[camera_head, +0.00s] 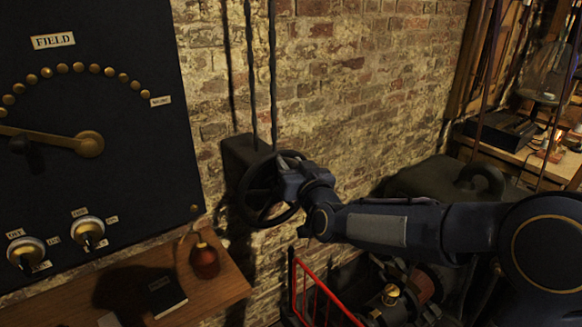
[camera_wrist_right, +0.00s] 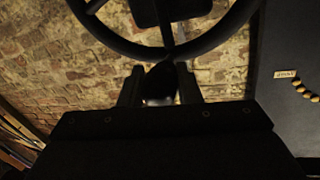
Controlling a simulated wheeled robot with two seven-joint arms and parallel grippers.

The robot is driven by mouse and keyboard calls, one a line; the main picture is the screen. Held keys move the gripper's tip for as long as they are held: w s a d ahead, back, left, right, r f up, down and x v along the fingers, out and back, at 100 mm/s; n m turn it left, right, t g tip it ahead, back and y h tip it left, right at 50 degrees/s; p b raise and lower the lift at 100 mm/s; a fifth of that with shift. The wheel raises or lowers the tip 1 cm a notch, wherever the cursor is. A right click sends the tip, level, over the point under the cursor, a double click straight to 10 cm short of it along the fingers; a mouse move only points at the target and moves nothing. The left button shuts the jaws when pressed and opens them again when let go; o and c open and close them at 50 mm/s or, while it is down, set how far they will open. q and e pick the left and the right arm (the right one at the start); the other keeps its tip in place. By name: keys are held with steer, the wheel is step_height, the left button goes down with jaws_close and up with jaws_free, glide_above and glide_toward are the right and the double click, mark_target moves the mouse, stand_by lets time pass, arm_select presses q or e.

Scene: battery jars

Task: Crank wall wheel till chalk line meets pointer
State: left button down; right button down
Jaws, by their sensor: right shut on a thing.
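The dark wall wheel (camera_head: 245,207) stands out from a dark box (camera_head: 240,152) on the brick wall, in the middle of the head view. Part of its rim (camera_wrist_right: 222,40) crosses the top of the wrist view. My right gripper (camera_head: 288,180) is at the wheel's upper right side. In the wrist view the right gripper (camera_wrist_right: 160,88) has its two fingers on either side of a dark rounded handle (camera_wrist_right: 160,78) by the rim, and it is shut on it. I cannot make out a chalk line or a pointer at the wheel. My left gripper is not in view.
A black FIELD panel (camera_head: 130,170) with a brass lever (camera_head: 90,144) fills the left. A red rail (camera_head: 293,285) stands below the wheel. A cluttered bench (camera_head: 525,165) is at right.

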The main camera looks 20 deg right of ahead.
steer(key=shift+w+d+f+m+b, duration=0.15)
steer(key=shift+d+m+b, duration=0.3)
steer(key=shift+b, duration=0.1)
steer(key=w+d+f+m+g+b, duration=0.25)
steer(key=d+m+b, duration=0.25)
steer(key=b, duration=0.4)
steer(key=m+y+b, duration=0.8)
steer(key=m+b, duration=1.2)
steer(key=m, duration=0.3)
glide_toward(278, 226)
steer(key=shift+g, duration=0.35)
steer(key=shift+r+x, duration=0.15)
steer(key=shift+x, duration=1)
steer(key=shift+r+x, duration=0.1)
steer(key=shift+x, duration=1.1)
